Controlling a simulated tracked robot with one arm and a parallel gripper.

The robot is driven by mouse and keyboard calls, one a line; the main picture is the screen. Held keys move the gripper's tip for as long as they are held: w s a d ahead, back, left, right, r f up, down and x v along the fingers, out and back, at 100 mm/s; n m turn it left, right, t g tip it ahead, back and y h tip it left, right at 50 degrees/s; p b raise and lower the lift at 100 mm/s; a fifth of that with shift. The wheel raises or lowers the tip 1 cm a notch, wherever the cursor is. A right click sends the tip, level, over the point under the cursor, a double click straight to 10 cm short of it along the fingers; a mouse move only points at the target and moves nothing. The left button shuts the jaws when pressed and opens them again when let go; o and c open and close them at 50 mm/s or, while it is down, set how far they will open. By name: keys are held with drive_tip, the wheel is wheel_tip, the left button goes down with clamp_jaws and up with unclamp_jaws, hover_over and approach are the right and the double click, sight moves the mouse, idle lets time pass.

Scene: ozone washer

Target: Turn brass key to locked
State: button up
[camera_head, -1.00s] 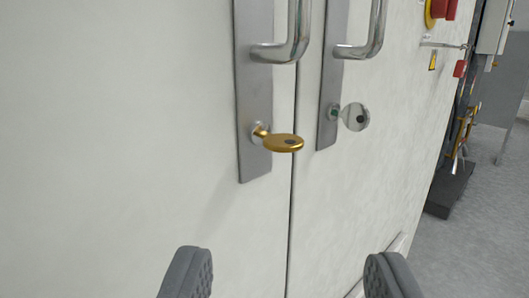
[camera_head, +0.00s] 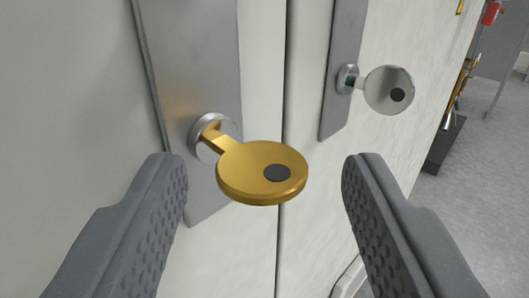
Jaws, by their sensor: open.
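The brass key (camera_head: 240,175) sits in a round lock on the left door's metal plate (camera_head: 190,60). Its round bow, with a dark hole, sticks out toward me and lies nearly flat, its broad face up. My gripper (camera_head: 260,172) is open, one ridged grey finger on each side of the bow. There are gaps on both sides, and neither finger appears to touch the key. The key's tip is hidden inside the lock.
A silver key (camera_head: 388,90) sticks out of the lock on the right door's plate (camera_head: 343,75), above and right of the brass key. A dark seam (camera_head: 283,120) parts the two pale doors. Grey floor (camera_head: 470,200) shows at the right.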

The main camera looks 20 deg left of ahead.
drive_tip(key=shift+w+a, duration=0.1)
drive_tip(key=shift+w, duration=0.05)
drive_tip(key=c, duration=1)
